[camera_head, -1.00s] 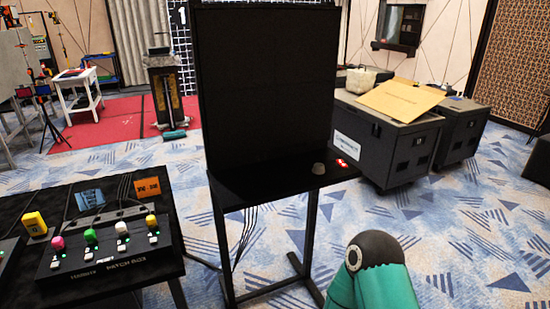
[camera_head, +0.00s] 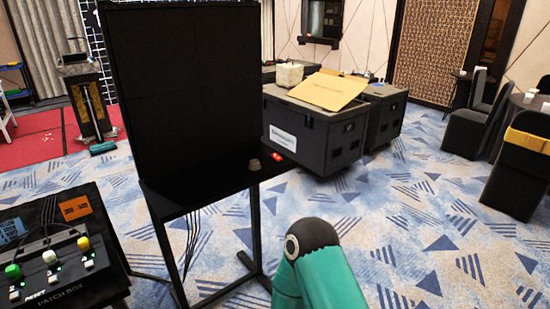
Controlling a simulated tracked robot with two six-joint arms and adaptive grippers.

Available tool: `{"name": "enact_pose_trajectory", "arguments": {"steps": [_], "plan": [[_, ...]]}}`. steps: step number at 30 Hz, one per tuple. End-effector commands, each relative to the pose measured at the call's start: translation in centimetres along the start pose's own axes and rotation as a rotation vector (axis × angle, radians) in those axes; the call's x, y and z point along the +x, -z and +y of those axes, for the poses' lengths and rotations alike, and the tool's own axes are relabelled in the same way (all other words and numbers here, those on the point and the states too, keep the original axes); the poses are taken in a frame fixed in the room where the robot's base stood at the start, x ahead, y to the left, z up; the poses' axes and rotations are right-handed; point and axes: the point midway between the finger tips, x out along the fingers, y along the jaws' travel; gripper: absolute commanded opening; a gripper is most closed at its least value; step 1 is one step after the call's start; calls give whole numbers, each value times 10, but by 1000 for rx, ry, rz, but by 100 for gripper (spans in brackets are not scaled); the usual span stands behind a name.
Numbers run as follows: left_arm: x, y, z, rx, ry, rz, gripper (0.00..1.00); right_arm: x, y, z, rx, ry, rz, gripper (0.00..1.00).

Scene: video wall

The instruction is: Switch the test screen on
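The test screen (camera_head: 185,90) is a large black panel standing on a dark table (camera_head: 205,193) with a metal frame. Its face is dark and unlit. On the table's right part are a small grey knob-like object (camera_head: 254,164) and a red item with white marks (camera_head: 276,156). Black cables (camera_head: 190,235) hang under the table. A teal arm link of mine with a dark joint rises at the bottom centre, right of the table. Neither of my grippers is in view.
A patch box (camera_head: 55,270) with coloured knobs sits on a black table at lower left. Large dark cases (camera_head: 315,135) with a cardboard sheet (camera_head: 328,90) stand behind right. Dark chairs (camera_head: 520,165) stand at far right. Patterned carpet (camera_head: 410,235) is clear between.

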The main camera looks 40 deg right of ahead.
Motion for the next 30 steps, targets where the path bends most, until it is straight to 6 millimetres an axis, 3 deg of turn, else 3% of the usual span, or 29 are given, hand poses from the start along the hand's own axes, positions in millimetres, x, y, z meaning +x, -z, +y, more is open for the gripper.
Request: {"name": "enact_pose_trajectory", "arguments": {"steps": [9, 15, 17, 30], "plan": [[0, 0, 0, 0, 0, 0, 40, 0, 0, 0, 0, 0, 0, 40], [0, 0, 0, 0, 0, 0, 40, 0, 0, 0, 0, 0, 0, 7], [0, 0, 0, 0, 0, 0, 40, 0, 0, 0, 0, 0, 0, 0], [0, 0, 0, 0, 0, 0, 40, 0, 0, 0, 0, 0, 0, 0]]}}
